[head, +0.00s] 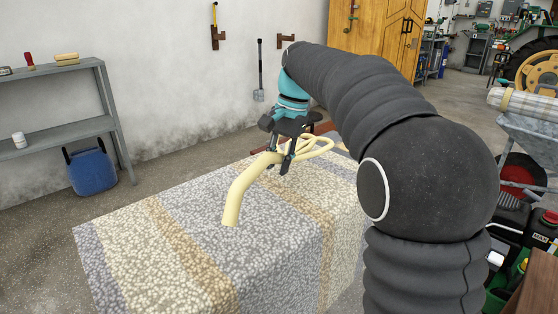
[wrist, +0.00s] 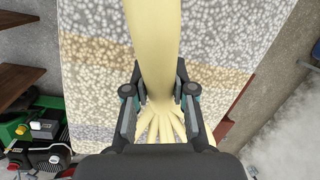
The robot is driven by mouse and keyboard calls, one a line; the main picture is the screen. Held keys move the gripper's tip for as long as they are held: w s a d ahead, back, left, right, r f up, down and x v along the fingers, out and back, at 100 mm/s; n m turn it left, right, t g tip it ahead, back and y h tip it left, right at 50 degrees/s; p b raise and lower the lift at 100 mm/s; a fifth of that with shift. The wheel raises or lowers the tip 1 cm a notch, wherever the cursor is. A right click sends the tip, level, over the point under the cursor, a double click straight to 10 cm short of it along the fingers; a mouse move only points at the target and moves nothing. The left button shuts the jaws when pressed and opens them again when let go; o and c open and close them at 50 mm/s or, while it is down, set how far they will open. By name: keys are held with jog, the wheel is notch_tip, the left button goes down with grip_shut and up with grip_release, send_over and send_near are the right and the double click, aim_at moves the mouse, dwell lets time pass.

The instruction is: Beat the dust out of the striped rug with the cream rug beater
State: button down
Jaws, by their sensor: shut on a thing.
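The cream rug beater (head: 239,195) has a thick curved handle and a looped head. My gripper (head: 283,163) is shut on it where the handle meets the loops. In the head view the handle end points toward the front left, over the rug, and the loops lie behind the gripper. The striped rug (head: 160,255), in cream, grey and tan, drapes over a raised support and hangs down its side. In the wrist view the beater (wrist: 153,45) runs between the fingers (wrist: 160,92), with the rug (wrist: 220,40) below. I cannot tell whether the beater touches the rug.
A grey shelf (head: 60,135) stands at the left with a blue container (head: 91,171) beneath it. A wooden cabinet (head: 378,35) and a tractor (head: 535,65) are at the back. Red and green machinery (head: 515,245) stands at the right.

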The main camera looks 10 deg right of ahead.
aim_at(276, 198)
jog(key=b+x, duration=0.1)
jog(key=x, duration=0.1)
jog(key=d+b+x, duration=0.1)
jog(key=x, duration=0.2)
jog(key=b+x, duration=0.1)
jog(key=x, duration=0.1)
jog(key=shift+d+f+b, duration=0.25)
jog(key=shift+f+b, duration=0.1)
jog(key=shift+f, duration=0.15)
jog(key=p+v, duration=0.3)
jog(key=a+p+v, duration=0.1)
jog(key=p+v, duration=0.1)
jog(key=v, duration=0.2)
jog(key=shift+a+r+p, duration=0.1)
jog(key=shift+a+p, duration=0.15)
jog(key=shift+p, duration=0.15)
jog(key=shift+r+b, duration=0.5)
jog(key=shift+r, duration=0.15)
